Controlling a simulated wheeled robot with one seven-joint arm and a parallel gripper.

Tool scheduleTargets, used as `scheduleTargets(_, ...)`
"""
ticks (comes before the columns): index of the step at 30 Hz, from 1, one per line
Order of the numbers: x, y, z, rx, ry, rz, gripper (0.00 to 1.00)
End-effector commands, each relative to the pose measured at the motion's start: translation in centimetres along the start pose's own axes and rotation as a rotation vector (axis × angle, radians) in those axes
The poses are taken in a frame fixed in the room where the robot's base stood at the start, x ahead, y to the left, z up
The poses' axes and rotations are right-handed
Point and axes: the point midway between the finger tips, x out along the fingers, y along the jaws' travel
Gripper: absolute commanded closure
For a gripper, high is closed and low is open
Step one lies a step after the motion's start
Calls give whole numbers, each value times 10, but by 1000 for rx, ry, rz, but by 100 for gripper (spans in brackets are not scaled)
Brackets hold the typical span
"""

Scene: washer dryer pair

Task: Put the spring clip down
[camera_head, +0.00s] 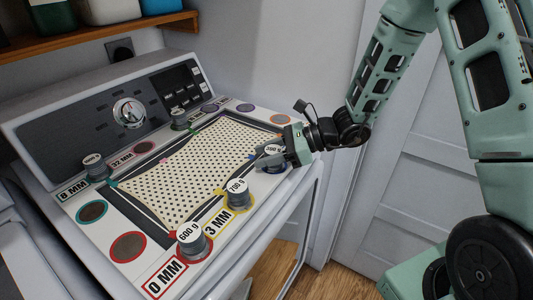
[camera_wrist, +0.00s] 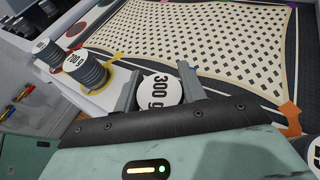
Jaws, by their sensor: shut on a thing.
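My gripper (camera_head: 273,156) is over the front right of the white machine top. In the wrist view, its two fingers (camera_wrist: 160,90) stand on either side of a round weight (camera_wrist: 160,89) marked 300 g, and are shut on it. The weight's label also shows in the head view (camera_head: 273,149); whether its base touches the panel is hidden. No spring clip shows between the fingers. An orange clip-like piece (camera_wrist: 290,119) is at a corner of the perforated cream cloth (camera_wrist: 200,45). A yellow one (camera_wrist: 118,57) is at the cloth's edge.
A 700 g weight (camera_head: 238,194) and a 600 g weight (camera_head: 191,239) stand along the panel's front edge. Another weight (camera_head: 95,166) is at the left. The control console (camera_head: 110,105) rises behind. A wooden shelf (camera_head: 95,33) hangs above.

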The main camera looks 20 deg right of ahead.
Motion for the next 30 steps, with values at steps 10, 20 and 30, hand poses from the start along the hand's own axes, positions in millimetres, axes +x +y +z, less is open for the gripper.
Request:
scheduleTargets(10, 0, 0, -1, 0, 0, 0, 38)
scheduleTargets(20, -27, -1, 2, -1, 0, -4, 38)
scheduleTargets(30, -96, 0, 2, 0, 1, -4, 38)
